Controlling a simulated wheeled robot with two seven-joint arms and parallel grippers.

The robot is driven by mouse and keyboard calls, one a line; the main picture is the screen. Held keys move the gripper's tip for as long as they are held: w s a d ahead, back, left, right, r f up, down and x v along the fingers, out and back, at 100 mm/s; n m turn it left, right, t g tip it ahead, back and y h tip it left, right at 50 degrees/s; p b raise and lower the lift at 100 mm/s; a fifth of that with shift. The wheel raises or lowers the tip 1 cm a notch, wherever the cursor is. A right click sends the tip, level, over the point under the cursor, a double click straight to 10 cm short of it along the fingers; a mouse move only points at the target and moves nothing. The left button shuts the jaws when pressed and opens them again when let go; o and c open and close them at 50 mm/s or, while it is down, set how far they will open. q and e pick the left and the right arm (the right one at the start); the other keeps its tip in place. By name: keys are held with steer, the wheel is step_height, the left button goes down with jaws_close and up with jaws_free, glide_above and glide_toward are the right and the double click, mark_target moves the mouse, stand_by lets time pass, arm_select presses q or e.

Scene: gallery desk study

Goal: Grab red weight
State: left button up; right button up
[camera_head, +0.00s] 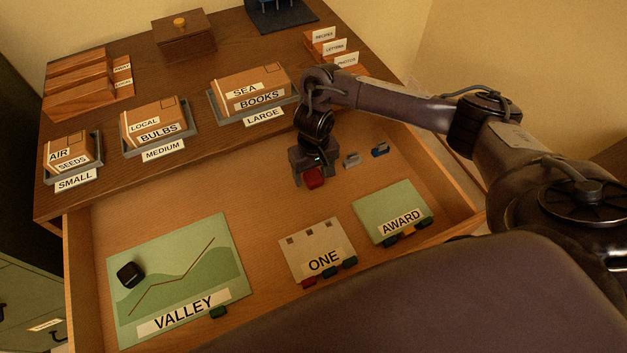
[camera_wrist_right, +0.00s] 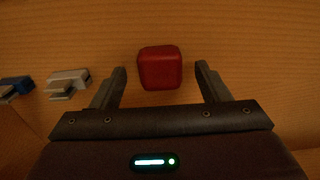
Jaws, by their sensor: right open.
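The red weight (camera_head: 314,178) is a small rounded red block on the wooden floor of the open drawer, partly hidden by my gripper in the head view. In the right wrist view the red weight (camera_wrist_right: 160,68) lies just ahead of and between the fingertips. My right gripper (camera_head: 312,182) is right above it, pointing down; in the wrist view its two fingers (camera_wrist_right: 160,75) are apart, with a gap on each side of the weight. Neither finger visibly touches it. My left gripper is not in view.
A grey clip (camera_head: 351,160) and a blue clip (camera_head: 380,150) lie beside the gripper. The drawer also holds the VALLEY card (camera_head: 200,260) with a black weight (camera_head: 130,273), the ONE card (camera_head: 318,245) and the AWARD card (camera_head: 385,205). Labelled boxes stand on the desk behind.

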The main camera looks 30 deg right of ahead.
steer(key=c, duration=1.4)
